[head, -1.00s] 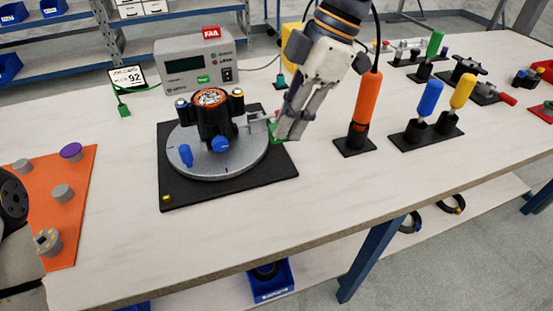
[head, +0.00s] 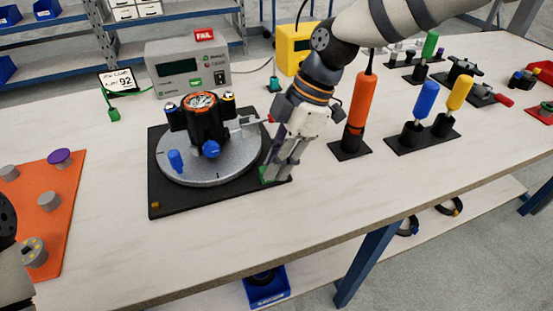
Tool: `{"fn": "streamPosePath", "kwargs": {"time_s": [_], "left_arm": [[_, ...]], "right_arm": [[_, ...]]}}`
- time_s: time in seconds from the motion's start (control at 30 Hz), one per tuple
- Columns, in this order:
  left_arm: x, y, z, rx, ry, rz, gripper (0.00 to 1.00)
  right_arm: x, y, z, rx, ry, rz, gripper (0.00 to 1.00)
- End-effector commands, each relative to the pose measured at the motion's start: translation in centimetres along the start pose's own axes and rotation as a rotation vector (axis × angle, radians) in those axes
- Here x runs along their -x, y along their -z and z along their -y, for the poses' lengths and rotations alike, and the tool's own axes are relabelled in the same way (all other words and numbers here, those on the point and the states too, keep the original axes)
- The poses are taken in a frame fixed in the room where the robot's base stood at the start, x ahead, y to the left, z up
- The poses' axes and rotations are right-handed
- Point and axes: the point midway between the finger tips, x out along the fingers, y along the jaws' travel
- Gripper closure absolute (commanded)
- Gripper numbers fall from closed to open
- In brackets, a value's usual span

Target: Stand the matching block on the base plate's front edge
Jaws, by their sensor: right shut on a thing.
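The black base plate (head: 180,205) lies on the table under a round grey turntable (head: 240,163). An orange-and-black part with blue knobs (head: 204,115) stands on it. My right gripper (head: 274,172) points down at the plate's right front corner. It is shut on a small green block (head: 269,174), mostly hidden by the fingers. The block is low over that corner; I cannot tell whether it touches the plate. A red FAIL block (head: 204,35) sits on top of the grey tester (head: 180,67). My left gripper is not in view.
An orange screwdriver (head: 358,112) stands in a black holder right of my gripper. Blue (head: 428,98) and yellow (head: 460,92) drivers stand farther right. An orange mat (head: 58,185) with grey pieces lies at left. The table front is clear.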

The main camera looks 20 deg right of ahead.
Motion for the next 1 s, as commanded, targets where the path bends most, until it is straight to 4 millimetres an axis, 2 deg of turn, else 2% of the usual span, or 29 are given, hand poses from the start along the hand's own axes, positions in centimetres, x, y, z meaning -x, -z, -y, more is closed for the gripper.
{"fn": "streamPosePath", "kwargs": {"time_s": [0.03,0.07,0.13,0.17,0.43,0.5,0.57,0.8,1.0], "left_arm": [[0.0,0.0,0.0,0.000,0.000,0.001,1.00],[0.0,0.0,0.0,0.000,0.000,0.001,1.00],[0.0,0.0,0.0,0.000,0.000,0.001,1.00],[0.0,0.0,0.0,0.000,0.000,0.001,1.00],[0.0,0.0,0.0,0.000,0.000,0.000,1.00],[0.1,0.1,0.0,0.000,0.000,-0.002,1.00],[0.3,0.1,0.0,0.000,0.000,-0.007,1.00],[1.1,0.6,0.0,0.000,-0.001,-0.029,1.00],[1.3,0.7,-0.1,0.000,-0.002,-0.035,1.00]], "right_arm": [[-0.2,-0.1,0.0,0.000,0.001,0.000,0.99],[-0.2,-0.1,0.0,0.000,0.001,0.000,0.80],[-0.2,-0.1,0.0,0.000,0.000,0.000,0.64],[-0.2,-0.1,0.0,0.000,0.000,0.000,0.62],[-0.1,0.0,0.0,0.000,0.000,0.000,0.62],[0.6,0.1,0.0,0.000,-0.002,0.000,0.62],[1.8,0.1,-0.1,0.001,-0.006,0.000,0.62],[8.4,0.1,-0.1,0.000,-0.007,-0.001,0.62],[11.6,0.1,-0.1,-0.001,-0.002,0.000,0.62]]}}
